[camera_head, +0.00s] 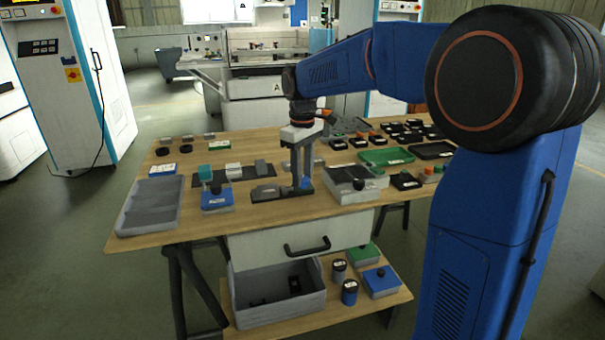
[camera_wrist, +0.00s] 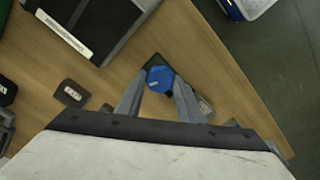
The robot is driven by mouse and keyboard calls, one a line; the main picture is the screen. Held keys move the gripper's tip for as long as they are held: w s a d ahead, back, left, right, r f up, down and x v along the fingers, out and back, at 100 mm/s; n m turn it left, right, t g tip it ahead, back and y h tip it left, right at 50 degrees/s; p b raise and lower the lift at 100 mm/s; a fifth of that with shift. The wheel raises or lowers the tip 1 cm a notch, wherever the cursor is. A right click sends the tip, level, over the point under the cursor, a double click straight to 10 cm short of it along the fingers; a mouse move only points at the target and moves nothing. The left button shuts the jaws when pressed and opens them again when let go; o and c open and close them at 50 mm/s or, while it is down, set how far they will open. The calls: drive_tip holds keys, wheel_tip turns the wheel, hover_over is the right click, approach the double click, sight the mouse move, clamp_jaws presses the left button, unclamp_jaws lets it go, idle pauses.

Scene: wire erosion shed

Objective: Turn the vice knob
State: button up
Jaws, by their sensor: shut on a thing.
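The blue knob (camera_wrist: 158,78) sits between my two fingertips in the wrist view, with a dark piece partly showing behind it. In the head view the blue knob (camera_head: 305,183) shows low between the fingers, at the right end of a low dark grey vice-like body (camera_head: 266,193) on the bench. My gripper (camera_head: 300,188) points straight down there, its fingers shut on the knob's sides. In the wrist view my gripper (camera_wrist: 160,84) reaches in from the bottom. The fingers hide part of the vice.
The wooden bench (camera_head: 250,214) is crowded. An open grey box (camera_head: 358,190) stands close right of my gripper. A blue box (camera_head: 216,202) and a grey tray (camera_head: 150,206) are to the left. Green and black trays (camera_head: 386,157) lie behind right. Bare wood shows along the front edge.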

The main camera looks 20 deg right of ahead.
sight(303, 179)
drive_tip(key=n, duration=0.5)
drive_tip(key=shift+r, duration=0.1)
drive_tip(key=shift+n, duration=0.3)
idle(0.4)
drive_tip(key=o, duration=1.1)
drive_tip(key=shift+c, duration=0.2)
wheel_tip(303, 179, up, 17)
drive_tip(key=shift+r, duration=0.15)
drive_tip(key=shift+s, duration=0.1)
